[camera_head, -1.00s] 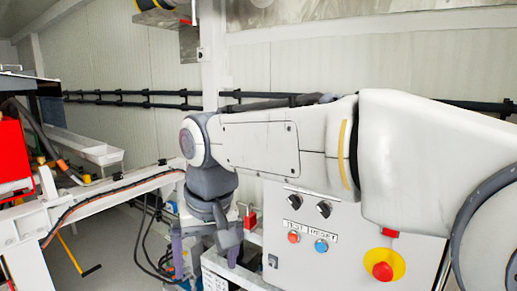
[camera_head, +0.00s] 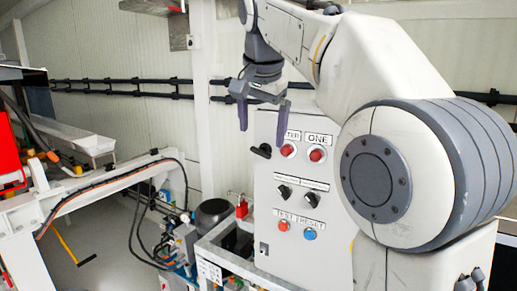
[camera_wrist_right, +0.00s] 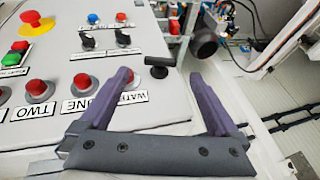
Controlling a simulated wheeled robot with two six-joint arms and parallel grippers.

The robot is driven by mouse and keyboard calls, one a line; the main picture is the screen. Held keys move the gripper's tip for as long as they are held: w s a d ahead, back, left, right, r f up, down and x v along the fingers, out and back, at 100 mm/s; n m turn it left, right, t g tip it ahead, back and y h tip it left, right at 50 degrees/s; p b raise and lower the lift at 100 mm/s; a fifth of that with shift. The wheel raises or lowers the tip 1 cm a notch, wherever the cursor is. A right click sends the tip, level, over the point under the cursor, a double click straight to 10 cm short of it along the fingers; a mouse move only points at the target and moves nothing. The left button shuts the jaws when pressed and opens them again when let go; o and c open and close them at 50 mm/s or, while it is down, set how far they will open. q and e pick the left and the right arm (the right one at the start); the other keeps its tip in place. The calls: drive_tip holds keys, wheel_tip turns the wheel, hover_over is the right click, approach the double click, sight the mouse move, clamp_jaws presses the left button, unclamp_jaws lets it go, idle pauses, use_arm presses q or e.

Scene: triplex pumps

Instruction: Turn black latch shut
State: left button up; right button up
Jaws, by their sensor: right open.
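The black latch (camera_head: 262,151) is a small T-shaped handle at the upper left edge of the light grey control panel (camera_head: 310,262). In the right wrist view the latch (camera_wrist_right: 158,68) shows between and slightly beyond the fingertips, its crossbar lying roughly level across the picture. My right gripper (camera_head: 263,133) is open, with its purple fingers pointing down, one on each side of the latch in the picture. In the right wrist view the open gripper (camera_wrist_right: 160,77) holds nothing, and no contact with the latch shows. My left gripper is not in view.
Red buttons (camera_head: 316,155), black selector knobs (camera_head: 284,192) and a blue button (camera_head: 310,234) sit on the panel close by. A red padlock-like part (camera_head: 241,208) and a dark motor (camera_head: 212,213) stand left of the panel. A white beam with cables (camera_head: 110,188) crosses the left side.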

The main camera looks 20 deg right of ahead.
sight(261, 151)
drive_tip(key=shift+x, duration=2.65)
